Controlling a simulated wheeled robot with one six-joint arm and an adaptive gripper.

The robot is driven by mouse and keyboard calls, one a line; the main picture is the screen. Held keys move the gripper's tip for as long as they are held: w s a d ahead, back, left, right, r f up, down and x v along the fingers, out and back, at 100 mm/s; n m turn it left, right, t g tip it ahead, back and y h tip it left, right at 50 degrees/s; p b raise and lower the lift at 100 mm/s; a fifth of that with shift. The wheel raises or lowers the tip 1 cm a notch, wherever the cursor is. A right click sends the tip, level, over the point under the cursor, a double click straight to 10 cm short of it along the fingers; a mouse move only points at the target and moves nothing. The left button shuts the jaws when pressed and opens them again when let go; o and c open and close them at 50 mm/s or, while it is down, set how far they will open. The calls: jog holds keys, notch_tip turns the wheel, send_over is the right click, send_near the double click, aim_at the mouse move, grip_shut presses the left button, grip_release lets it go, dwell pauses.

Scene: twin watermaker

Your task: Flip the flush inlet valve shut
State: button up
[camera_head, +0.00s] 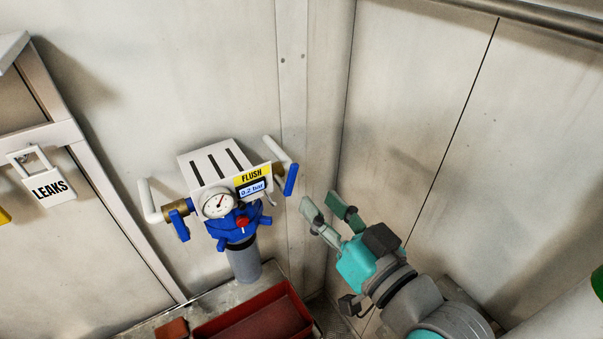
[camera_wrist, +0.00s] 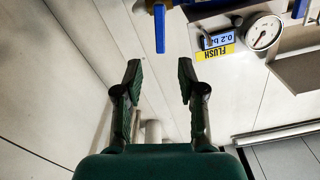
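The flush unit has a white bracket (camera_head: 205,165), a yellow FLUSH label (camera_head: 251,175), a round gauge, a display reading 0.2 bar and a blue filter head. A blue valve handle (camera_head: 291,180) is on its right and another blue handle (camera_head: 180,226) on its left; no label shows which is the inlet. My gripper (camera_head: 321,206) is open and empty, right of and below the right handle, apart from it. In the wrist view the unit appears upside down, with a blue handle (camera_wrist: 159,28) just beyond the open fingertips (camera_wrist: 160,76).
A red open bin (camera_head: 262,318) stands below the unit. A white LEAKS tag (camera_head: 49,187) hangs at the left. A panelled wall (camera_head: 430,120) is close behind and to the right of my gripper. White pipes (camera_head: 149,203) join the unit on both sides.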

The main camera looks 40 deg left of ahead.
aim_at(294, 175)
jog(key=x, duration=0.9)
jog(key=shift+w+a, duration=0.1)
jog(key=shift+a, duration=0.1)
grip_shut()
